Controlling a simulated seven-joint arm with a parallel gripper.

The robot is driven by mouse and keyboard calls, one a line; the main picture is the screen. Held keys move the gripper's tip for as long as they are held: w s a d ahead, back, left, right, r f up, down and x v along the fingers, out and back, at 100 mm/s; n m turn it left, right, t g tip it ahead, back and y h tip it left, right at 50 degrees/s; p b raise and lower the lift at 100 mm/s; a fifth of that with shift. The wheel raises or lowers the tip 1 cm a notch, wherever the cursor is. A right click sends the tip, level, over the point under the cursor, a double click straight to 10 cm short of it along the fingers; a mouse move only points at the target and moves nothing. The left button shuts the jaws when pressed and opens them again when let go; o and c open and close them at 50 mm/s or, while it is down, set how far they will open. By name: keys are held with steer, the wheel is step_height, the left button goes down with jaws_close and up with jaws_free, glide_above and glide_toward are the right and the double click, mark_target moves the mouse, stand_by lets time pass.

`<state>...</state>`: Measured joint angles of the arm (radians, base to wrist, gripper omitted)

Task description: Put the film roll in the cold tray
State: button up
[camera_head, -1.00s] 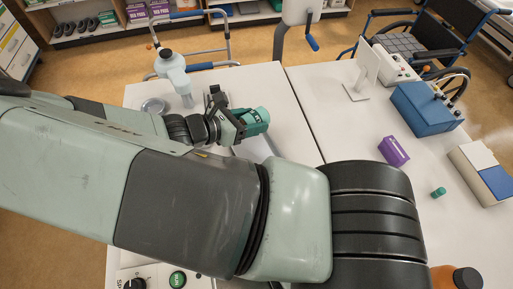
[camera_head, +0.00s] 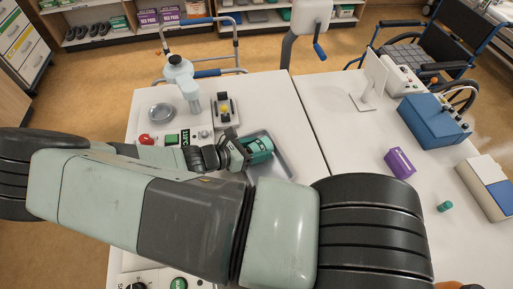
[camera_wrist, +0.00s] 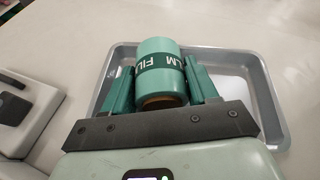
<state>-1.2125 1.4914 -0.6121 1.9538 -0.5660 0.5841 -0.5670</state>
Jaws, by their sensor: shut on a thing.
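The film roll (camera_head: 259,149) is a teal-green cylinder with a darker band lettered "FILM" and a brown core. It also shows in the wrist view (camera_wrist: 158,52). My gripper (camera_head: 246,152) is shut on it, with one finger on each side. A shallow grey metal tray (camera_head: 288,163) lies on the left table; its rim also shows in the wrist view (camera_wrist: 269,112), around and behind the roll. The roll is over the tray area. I cannot tell how high it is above the tray floor. My arm hides part of the table in front.
A round metal dish (camera_head: 162,112), a pale bottle-like stand (camera_head: 188,82) and a small black-and-grey device (camera_head: 225,111) stand behind my gripper. On the right table are a purple object (camera_head: 400,163), a small green cylinder (camera_head: 445,206) and a blue box (camera_head: 432,121).

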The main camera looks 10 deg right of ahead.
steer(key=shift+f, duration=0.1)
steer(key=o, duration=1.2)
